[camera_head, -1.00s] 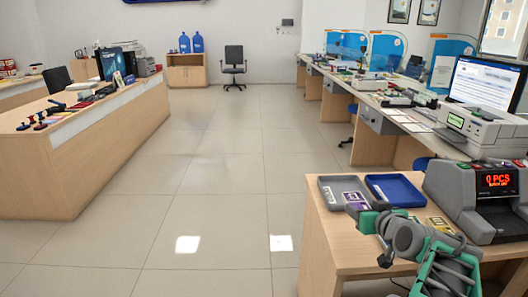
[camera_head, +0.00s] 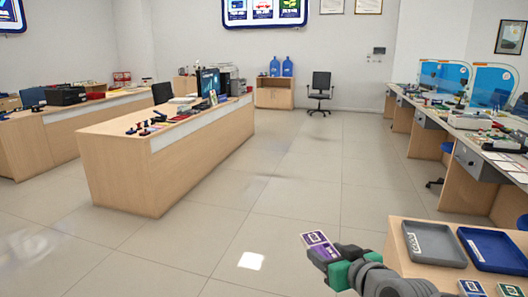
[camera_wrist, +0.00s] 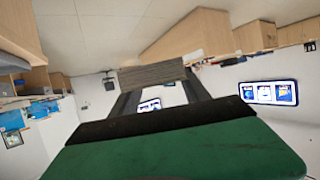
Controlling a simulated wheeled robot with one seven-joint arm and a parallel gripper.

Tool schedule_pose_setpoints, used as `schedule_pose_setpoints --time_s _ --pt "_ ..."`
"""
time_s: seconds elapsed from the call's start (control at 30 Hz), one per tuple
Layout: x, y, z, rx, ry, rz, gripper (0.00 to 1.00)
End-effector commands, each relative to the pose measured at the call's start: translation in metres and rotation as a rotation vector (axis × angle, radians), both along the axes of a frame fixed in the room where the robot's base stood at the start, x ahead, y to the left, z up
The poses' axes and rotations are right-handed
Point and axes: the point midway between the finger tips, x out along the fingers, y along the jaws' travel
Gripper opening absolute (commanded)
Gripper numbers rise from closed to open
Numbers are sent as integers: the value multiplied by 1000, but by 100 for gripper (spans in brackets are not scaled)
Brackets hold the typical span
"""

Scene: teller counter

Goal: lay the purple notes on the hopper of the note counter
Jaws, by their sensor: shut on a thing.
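My gripper (camera_head: 337,264) is shut on the purple notes (camera_head: 319,246), a small flat bundle with a pale band. In the head view it holds them out over the floor, left of the wooden desk and apart from it. The wrist view shows my gripper's dark fingers and green body from close up. A grey striped edge (camera_wrist: 152,75) lies across the fingers there; I cannot tell for sure whether it is the notes.
A long wooden counter (camera_head: 165,160) stands at left, teller desks (camera_head: 470,175) at right. The tiled floor between is clear.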

Motion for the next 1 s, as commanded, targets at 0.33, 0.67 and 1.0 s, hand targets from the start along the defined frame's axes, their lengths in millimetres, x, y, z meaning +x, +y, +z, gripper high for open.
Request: schedule_pose_setpoints --time_s 0.33,0.67,1.0 --pt "14 0 40 10 1 7 4" --pt "23 0 69 4 3 0 4" --pt "25 -9 59 -4 1 -93 4"
